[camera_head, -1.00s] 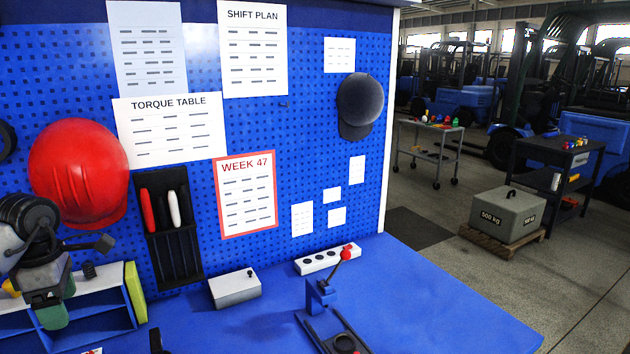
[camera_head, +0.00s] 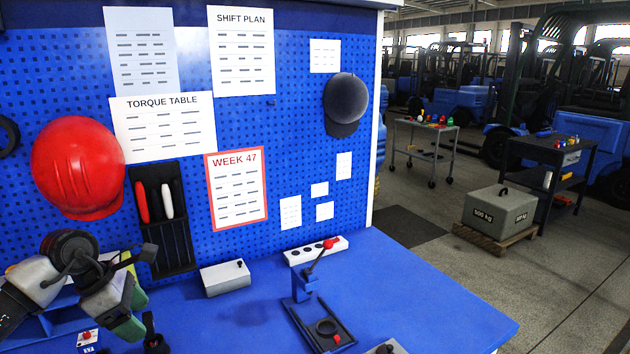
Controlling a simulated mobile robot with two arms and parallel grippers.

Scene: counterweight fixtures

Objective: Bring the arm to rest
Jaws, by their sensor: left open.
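My left gripper (camera_head: 136,311) is at the lower left, in front of the blue shelf unit and above the blue bench (camera_head: 420,300). Its two green-tipped fingers stand apart with nothing seen between them. My left arm comes in from the left edge. My right gripper is not in view.
A red-button box (camera_head: 87,338) and a black upright handle (camera_head: 149,325) stand near the gripper. A grey box (camera_head: 225,278) and a white socket strip (camera_head: 316,250) sit at the back. A red helmet (camera_head: 77,168) hangs above. The bench's right part is clear.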

